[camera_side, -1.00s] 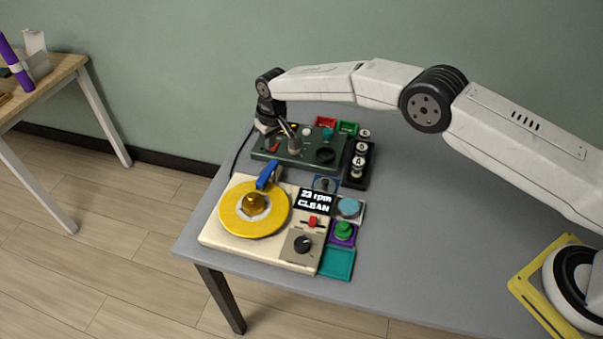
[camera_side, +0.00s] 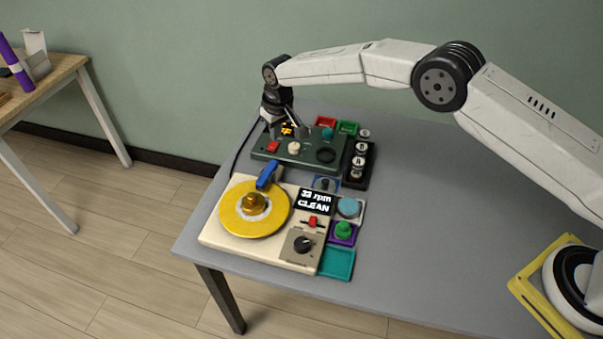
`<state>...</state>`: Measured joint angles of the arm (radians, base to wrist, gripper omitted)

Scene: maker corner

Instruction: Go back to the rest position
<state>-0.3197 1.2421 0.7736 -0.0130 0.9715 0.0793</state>
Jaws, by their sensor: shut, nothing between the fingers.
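My gripper (camera_side: 285,127) hangs from the end of my arm over the back of the dark green control box (camera_side: 297,160). It is shut and holds nothing. Its fingertips are small here, and I cannot tell how far above the box they are. The box carries a red button, a cream knob (camera_side: 294,148), a teal knob (camera_side: 328,133) and a small lit orange display (camera_side: 287,129) partly behind my gripper.
In front stands a cream turntable unit (camera_side: 215,232) with a yellow disc (camera_side: 235,222), a blue arm and a "33 rpm CLEAN" display (camera_side: 314,201). Coloured trays and a black rack (camera_side: 356,178) sit beside. The grey table's (camera_side: 430,220) right part is clear.

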